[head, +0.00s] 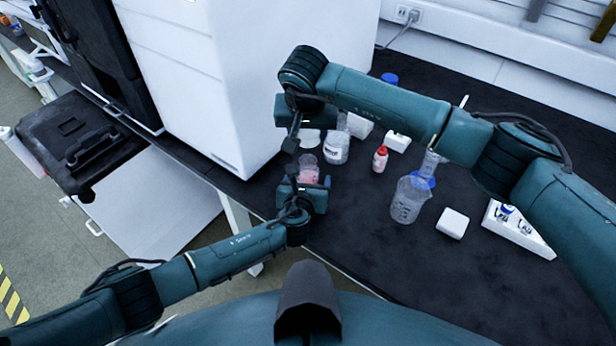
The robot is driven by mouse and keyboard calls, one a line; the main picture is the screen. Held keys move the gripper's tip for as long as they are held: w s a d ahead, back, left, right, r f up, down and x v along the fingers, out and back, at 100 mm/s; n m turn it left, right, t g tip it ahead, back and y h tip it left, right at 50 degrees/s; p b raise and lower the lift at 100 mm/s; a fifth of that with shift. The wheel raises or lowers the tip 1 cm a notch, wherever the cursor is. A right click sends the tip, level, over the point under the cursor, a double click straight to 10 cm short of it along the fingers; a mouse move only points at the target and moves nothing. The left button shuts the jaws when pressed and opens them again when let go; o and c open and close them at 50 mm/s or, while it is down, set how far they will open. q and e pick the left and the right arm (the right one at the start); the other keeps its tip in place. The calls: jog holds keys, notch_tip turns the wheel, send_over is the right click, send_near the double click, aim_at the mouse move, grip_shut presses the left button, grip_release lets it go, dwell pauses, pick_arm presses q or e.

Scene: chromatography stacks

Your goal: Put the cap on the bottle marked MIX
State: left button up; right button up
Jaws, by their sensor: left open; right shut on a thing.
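A clear bottle with pink contents (308,168) stands near the table's front edge. No marking on it is readable, so I cannot confirm that it is the one marked MIX. My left gripper (304,184) is open at this bottle's near side, its fingers beside the lower part. My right gripper (291,146) is above and slightly left of the bottle, pointing down. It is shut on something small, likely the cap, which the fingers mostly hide. The gap between it and the bottle's top is hard to judge.
A clear jar (336,148), a red-and-white bottle (380,159) and white boxes (397,142) stand close behind. A large clear vessel (408,200), a white block (453,223) and a white rack (518,230) are to the right. A tall white cabinet (230,80) blocks the left.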

aim_at(304, 157)
pick_arm(q)
jog(key=shift+c, duration=0.4)
jog(key=c, duration=1.4)
pick_arm(e)
jog(key=shift+f, duration=2.5)
jog(key=shift+f, duration=0.9)
jog(key=shift+f, duration=0.55)
pick_arm(q)
grip_shut()
pick_arm(e)
jog(key=m, duration=0.1)
jog(key=m+h, duration=0.1)
jog(key=m, duration=0.2)
jog(key=shift+w+a+h, duration=0.1)
jog(key=shift+a+h, duration=0.2)
jog(key=m, duration=0.3)
jog(key=m+g+h, duration=0.1)
jog(key=m, duration=0.1)
jog(key=shift+w+m+g+h, duration=0.15)
jog(key=shift+m+g+h, duration=0.15)
jog(key=shift+m, duration=0.1)
